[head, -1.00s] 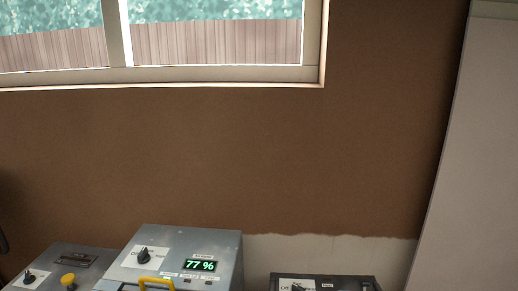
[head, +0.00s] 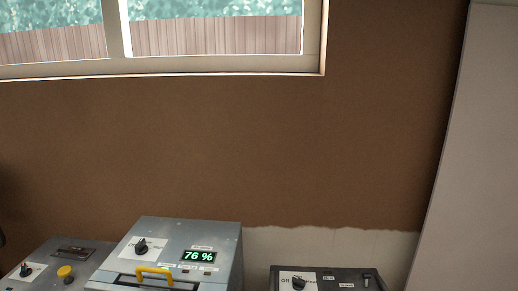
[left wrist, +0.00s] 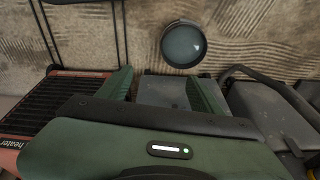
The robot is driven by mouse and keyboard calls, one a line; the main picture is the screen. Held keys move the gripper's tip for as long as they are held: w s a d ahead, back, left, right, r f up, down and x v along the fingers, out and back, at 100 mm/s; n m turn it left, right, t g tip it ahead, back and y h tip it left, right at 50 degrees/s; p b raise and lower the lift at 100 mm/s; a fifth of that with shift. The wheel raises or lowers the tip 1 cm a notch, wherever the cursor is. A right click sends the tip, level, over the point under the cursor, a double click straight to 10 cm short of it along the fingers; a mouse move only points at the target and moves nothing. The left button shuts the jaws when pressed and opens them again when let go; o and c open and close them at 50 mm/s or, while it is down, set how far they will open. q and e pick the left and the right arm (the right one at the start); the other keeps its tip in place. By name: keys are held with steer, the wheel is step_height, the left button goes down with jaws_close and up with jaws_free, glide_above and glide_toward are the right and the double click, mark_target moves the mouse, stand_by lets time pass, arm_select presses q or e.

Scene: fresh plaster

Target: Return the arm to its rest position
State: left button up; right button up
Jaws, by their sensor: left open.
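My left gripper (left wrist: 163,80) shows in the left wrist view. Its two green fingers stand wide apart, and I see nothing held between them. A flat grey surface shows beyond the gap. A textured, pale brown wall (left wrist: 240,30) lies past the fingertips. Neither gripper shows in the head view. My right gripper is in no view.
The left wrist view shows a heater (left wrist: 45,105) and a round disc (left wrist: 183,45).

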arm_select(q)
steer(key=s+a+f+b, duration=0.1)
steer(key=s+f+b, duration=0.1)
steer(key=s+f, duration=0.7)
steer(key=s+a+f+g+b, duration=0.1)
steer(key=s+a+f+b, duration=0.1)
steer(key=s+f, duration=0.7)
step_height(320, 180, down, 8)
steer(key=shift+s+a+f+g+b, duration=0.1)
steer(key=shift+s+a+g+b, duration=0.1)
steer(key=shift+g+b, duration=0.15)
